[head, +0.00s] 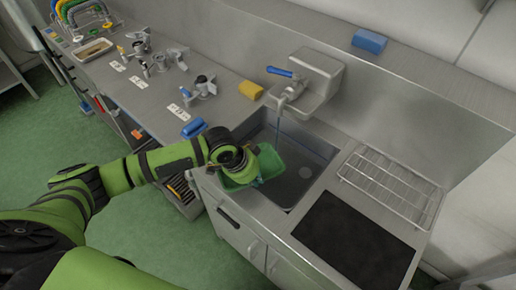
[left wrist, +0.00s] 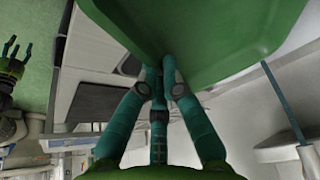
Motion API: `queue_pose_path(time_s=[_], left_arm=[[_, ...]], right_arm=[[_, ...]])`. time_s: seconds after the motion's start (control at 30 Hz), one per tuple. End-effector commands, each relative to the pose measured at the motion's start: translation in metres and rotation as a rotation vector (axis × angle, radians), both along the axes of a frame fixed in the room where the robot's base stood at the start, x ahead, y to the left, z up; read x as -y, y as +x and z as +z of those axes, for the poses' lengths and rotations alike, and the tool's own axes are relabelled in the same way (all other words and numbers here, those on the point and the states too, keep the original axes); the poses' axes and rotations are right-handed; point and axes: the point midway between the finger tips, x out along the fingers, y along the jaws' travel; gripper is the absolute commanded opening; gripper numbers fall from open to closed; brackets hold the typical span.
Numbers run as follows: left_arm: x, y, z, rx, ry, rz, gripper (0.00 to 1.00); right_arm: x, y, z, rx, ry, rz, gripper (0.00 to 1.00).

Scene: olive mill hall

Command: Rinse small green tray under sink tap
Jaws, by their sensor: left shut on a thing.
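The small green tray (head: 270,163) is over the left part of the sink basin (head: 307,158), tilted. My left gripper (head: 243,176) is shut on its near left edge. In the left wrist view the tray (left wrist: 210,25) fills the top, with the teal fingers of my left gripper (left wrist: 162,88) against it. The sink tap (head: 290,90) has a blue lever. A thin bluish stream (head: 278,128) hangs below its spout and also shows in the left wrist view (left wrist: 283,100); I cannot tell whether it meets the tray. My right gripper (left wrist: 12,62) is apart from these, its fingers spread and empty.
A wire rack (head: 390,187) and a dark mat (head: 352,240) lie right of the sink. A yellow sponge (head: 251,90) and a blue brush (head: 194,128) lie left of it. A blue block (head: 370,41) is on the back ledge. Metal fittings (head: 200,88) stand farther left.

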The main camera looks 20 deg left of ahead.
Motion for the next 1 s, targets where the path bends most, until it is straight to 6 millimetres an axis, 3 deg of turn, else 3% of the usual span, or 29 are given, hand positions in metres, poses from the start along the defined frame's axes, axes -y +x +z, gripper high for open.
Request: queue_pose_path(time_s=[0.37, 0.83, 1.0], left_arm=[[0.000, -0.001, 0.004, 0.002, -0.001, -0.001, 0.00], [-0.006, -0.033, 0.032, 0.001, 0.000, -0.001, 0.00], [-0.008, -0.044, 0.037, 0.003, 0.000, -0.001, 0.00]], right_arm=[[0.000, 0.000, 0.005, 0.000, 0.000, 0.000, 0.48], [0.000, 0.000, 0.049, 0.000, 0.000, 0.000, 0.48], [0.000, 0.000, 0.044, 0.000, 0.000, 0.000, 0.48]])
